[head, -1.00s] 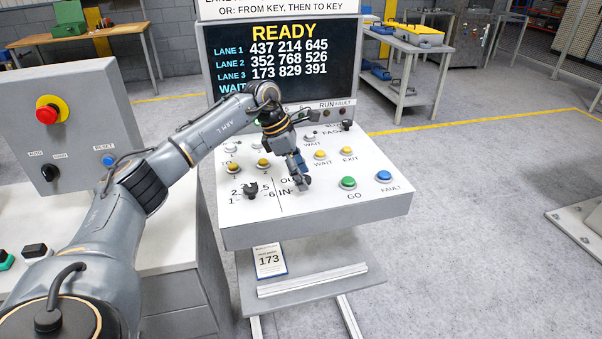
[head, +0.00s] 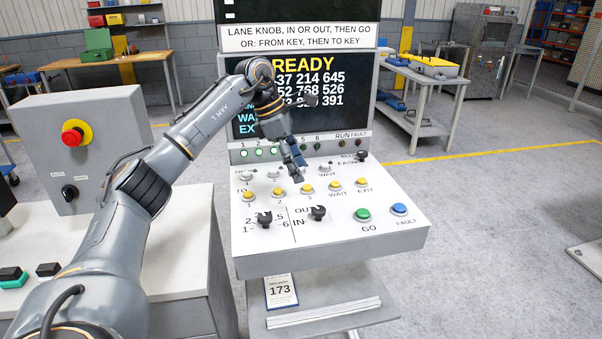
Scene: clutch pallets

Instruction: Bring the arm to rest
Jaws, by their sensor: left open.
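My left arm comes in from the left and reaches over the control console (head: 345,252). My left gripper (head: 297,170) is open and empty, pointing down above the back part of the sloped panel, near the yellow buttons. It appears apart from the panel. The lane knob (head: 264,219) and the IN/OUT knob (head: 317,213) are in plain view. The green GO button (head: 363,215) and blue FAULT button (head: 399,209) are clear of the gripper. My wrist hides part of the screen (head: 330,90), which reads READY. My right gripper is not in view.
A grey box with a red emergency button (head: 73,135) stands at the left on a white bench (head: 180,235). A card reading 173 (head: 281,291) hangs below the panel. A grey cart (head: 432,95) stands behind at the right.

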